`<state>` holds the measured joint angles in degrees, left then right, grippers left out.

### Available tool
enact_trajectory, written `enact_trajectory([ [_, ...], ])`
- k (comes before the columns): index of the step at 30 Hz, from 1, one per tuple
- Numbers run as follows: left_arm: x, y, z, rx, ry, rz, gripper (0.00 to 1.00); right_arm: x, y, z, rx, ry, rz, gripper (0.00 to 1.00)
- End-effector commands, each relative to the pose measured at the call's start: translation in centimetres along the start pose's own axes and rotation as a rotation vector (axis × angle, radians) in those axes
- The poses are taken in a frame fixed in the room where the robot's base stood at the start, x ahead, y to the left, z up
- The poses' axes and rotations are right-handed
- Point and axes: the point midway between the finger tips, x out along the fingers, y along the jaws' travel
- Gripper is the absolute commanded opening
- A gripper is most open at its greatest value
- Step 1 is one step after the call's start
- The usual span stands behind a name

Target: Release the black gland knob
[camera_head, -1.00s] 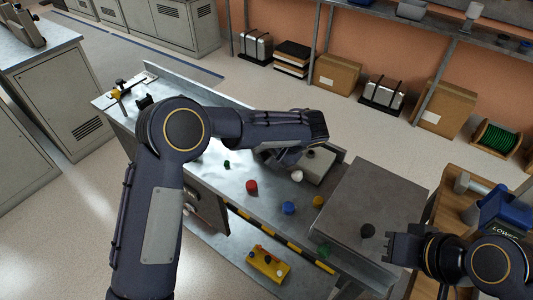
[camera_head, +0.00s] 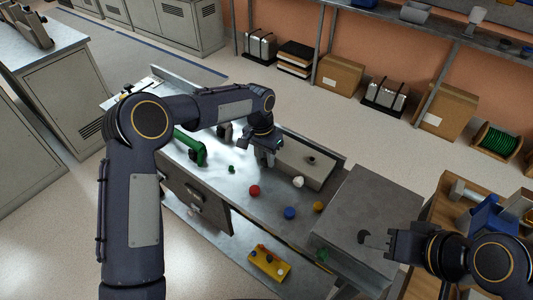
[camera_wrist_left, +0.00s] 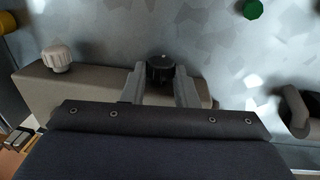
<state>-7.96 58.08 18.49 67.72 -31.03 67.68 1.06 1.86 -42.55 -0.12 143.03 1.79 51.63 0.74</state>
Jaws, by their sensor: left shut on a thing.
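The black gland knob (camera_wrist_left: 160,70) sits between the two fingers of my left gripper (camera_wrist_left: 159,87) in the left wrist view, at the side of a grey block. The gripper is shut on it. In the head view my left gripper (camera_head: 264,158) points down at the left end of the grey block (camera_head: 300,168), and the knob is hidden there. My right gripper (camera_head: 388,243) is open and empty at the right, beside a large grey box (camera_head: 370,208).
A white knob (camera_head: 298,182) is by the block. Red (camera_head: 254,190), blue (camera_head: 290,213) and yellow (camera_head: 319,207) knobs stand along the bench's near edge. A green handle (camera_head: 190,147) is left of my gripper. A yellow block (camera_head: 268,264) lies on the lower shelf.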

Motion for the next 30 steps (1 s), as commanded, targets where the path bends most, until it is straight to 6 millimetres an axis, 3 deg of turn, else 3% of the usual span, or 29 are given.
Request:
enact_trajectory([
  [10, -0.08, -0.37, -0.02, -0.002, 0.001, 0.144, 0.04, -0.79, -0.36, -0.40, 0.000, 0.000, 0.000, 0.36],
  [26, 0.02, -0.38, 0.02, 0.000, -0.001, 0.170, 0.04, -0.85, -0.39, -0.43, 0.000, 0.000, 0.000, 0.36],
  [27, 0.02, -0.38, 0.02, 0.000, -0.001, 0.170, 0.28, -0.85, -0.39, -0.43, 0.000, 0.000, 0.000, 0.36],
  [30, 0.03, -0.38, 0.02, 0.000, -0.002, 0.170, 0.35, -0.85, -0.39, -0.43, 0.000, 0.000, 0.000, 0.36],
])
